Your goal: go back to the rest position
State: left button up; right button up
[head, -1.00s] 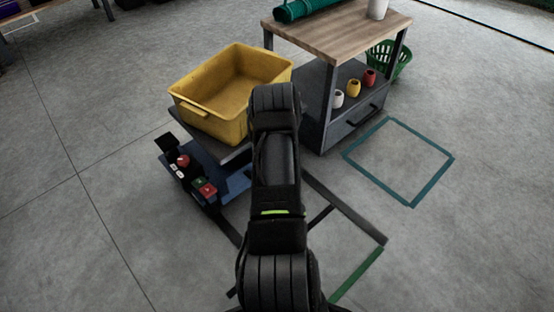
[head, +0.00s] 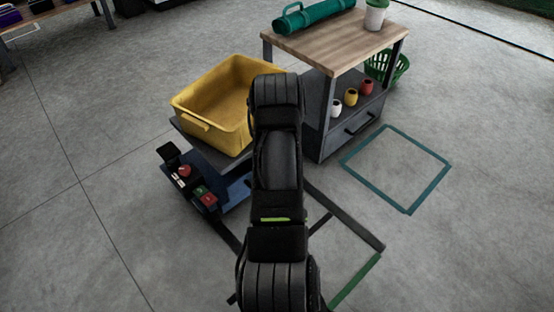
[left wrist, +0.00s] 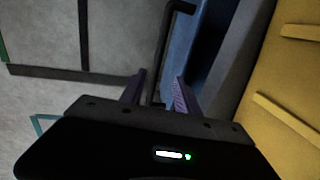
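One of my black arms (head: 277,190) rises through the middle of the head view, and its gripper is hidden there. My left gripper (left wrist: 158,90) shows in the left wrist view with its two purple fingers apart. I see nothing gripped between them. Beyond the fingers are a dark bar (left wrist: 163,45), a blue surface (left wrist: 205,45) and the grey floor. The yellow bin (left wrist: 290,70) fills the right side of that view. My right gripper is not in view.
The yellow bin (head: 190,118) sits on a blue cart (head: 235,188) with a small button panel. A wood-topped table (head: 335,45) holds a green roll (head: 318,14) and a cup (head: 374,16). A green basket (head: 398,70) stands behind. The teal floor square (head: 408,212) is empty.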

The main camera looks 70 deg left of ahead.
dwell(0.8)
